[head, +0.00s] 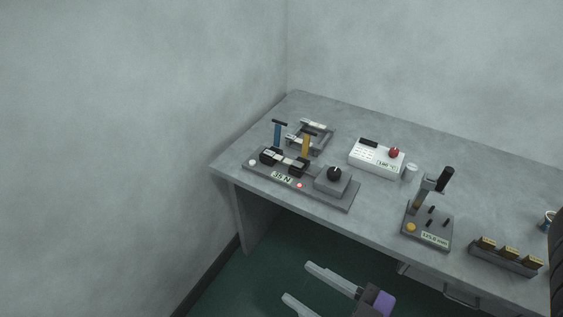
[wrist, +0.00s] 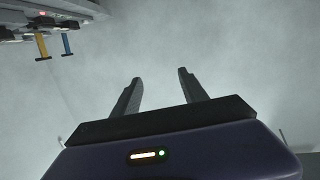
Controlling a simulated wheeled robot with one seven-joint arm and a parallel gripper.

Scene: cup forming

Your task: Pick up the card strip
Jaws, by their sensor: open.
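My gripper (head: 297,281) is open and empty in the head view, in front of the desk's near edge and apart from everything on it. The wrist view shows its two fingers (wrist: 160,76) spread, with only plain grey wall between them. I cannot pick out the card strip for certain. A pale, flat piece (head: 285,160) lies between the dark clamps of a grey fixture (head: 325,194) at the desk's left end. Another pale piece (head: 313,124) sits on a small grey rack behind it. Either is too small to identify.
A white box with a red button (head: 393,153), a lever press (head: 428,222) and a block rack (head: 503,259) stand rightward on the grey desk (head: 460,185).

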